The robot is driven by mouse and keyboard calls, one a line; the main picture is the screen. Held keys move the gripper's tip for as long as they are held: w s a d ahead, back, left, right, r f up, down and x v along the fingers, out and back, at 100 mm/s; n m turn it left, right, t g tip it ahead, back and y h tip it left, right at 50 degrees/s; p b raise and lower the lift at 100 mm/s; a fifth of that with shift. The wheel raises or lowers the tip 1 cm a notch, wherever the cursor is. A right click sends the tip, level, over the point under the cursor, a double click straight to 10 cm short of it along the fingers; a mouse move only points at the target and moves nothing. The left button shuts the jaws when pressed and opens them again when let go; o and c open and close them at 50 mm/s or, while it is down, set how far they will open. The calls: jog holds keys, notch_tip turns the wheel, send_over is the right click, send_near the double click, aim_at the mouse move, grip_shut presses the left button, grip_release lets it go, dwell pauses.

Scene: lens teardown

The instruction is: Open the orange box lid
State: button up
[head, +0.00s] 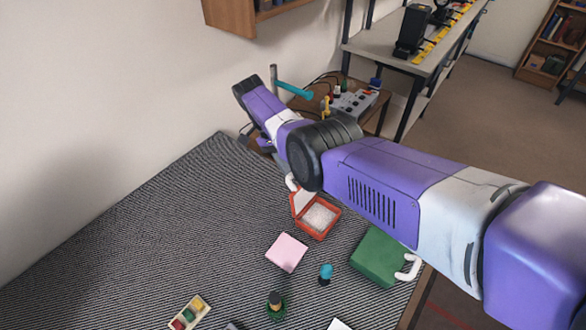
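The orange box (331,228) sits on the striped mat near the middle of the head view. Its top is open, and pale, whitish contents show inside. Its lid (302,201) stands raised at the box's far left side, with a pale inner face. A white curved handle (290,182) shows just above the lid, partly behind my arm. My arm crosses the view from the lower right, and its black joint is just above the lid in the picture. My gripper is hidden behind my arm, so I cannot see its fingers or whether it touches the lid.
A pink block (286,252), a green box (377,258) with a white handle, a small blue-topped item (325,274) and a tray of coloured pieces (189,312) are on the striped mat (150,235). The mat's left part is clear. A wall stands behind.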

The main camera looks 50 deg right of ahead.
jog(key=shift+w+d+r, duration=0.1)
jog(key=shift+r, duration=0.05)
jog(key=b+v, duration=0.7)
jog(key=b, duration=0.1)
jog(key=shift+r, duration=0.25)
jog(key=shift+w, duration=0.15)
dwell(0.7)
